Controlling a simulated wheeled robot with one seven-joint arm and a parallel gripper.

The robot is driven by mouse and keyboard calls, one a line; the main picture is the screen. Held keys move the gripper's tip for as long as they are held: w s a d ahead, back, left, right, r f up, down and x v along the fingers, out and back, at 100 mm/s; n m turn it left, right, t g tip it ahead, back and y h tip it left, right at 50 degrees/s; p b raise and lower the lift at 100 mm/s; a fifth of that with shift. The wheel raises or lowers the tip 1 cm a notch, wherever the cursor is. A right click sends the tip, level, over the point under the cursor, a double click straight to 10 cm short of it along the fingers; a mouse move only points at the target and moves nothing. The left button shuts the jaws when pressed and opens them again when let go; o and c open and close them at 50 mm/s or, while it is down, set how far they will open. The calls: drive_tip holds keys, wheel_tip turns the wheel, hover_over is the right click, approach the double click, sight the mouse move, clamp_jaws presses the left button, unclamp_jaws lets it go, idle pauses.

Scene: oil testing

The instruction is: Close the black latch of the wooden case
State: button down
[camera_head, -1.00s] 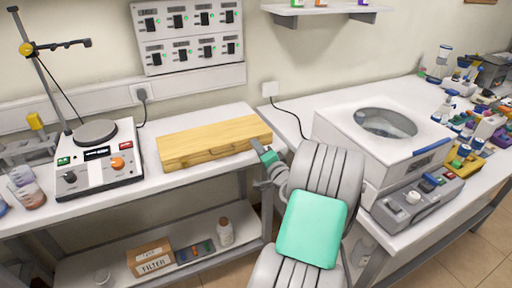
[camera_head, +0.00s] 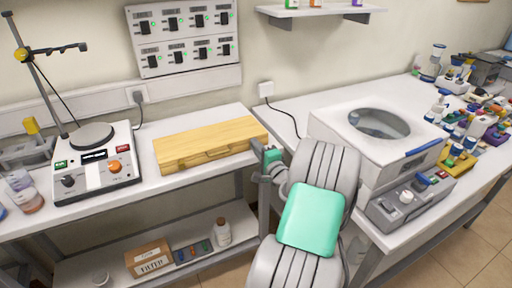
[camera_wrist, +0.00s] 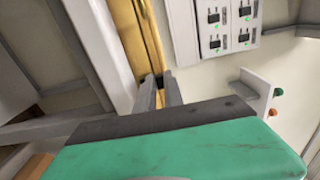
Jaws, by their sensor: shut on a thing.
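The wooden case (camera_head: 210,138) lies flat and shut on the left bench, with its handle on the front side. It also shows in the wrist view (camera_wrist: 152,45), running up from my fingertips. My gripper (camera_head: 269,154) is at the case's right front corner. In the wrist view my gripper's (camera_wrist: 160,84) two grey fingers are close together at the case's edge, shut on a small dark part there, seemingly the black latch. The latch is mostly hidden by the fingers, and its exact position cannot be told.
A hotplate stirrer (camera_head: 95,165) with a stand is left of the case. A switch panel (camera_head: 183,35) hangs on the wall behind. A lower shelf holds a box (camera_head: 148,258).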

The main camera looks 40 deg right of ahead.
drive_tip(key=c, duration=1.7)
unclamp_jaws()
drive_tip(key=b+v, duration=0.1)
drive_tip(key=v, duration=0.6)
drive_tip(key=shift+s+a, duration=0.15)
drive_tip(key=shift+s, duration=0.25)
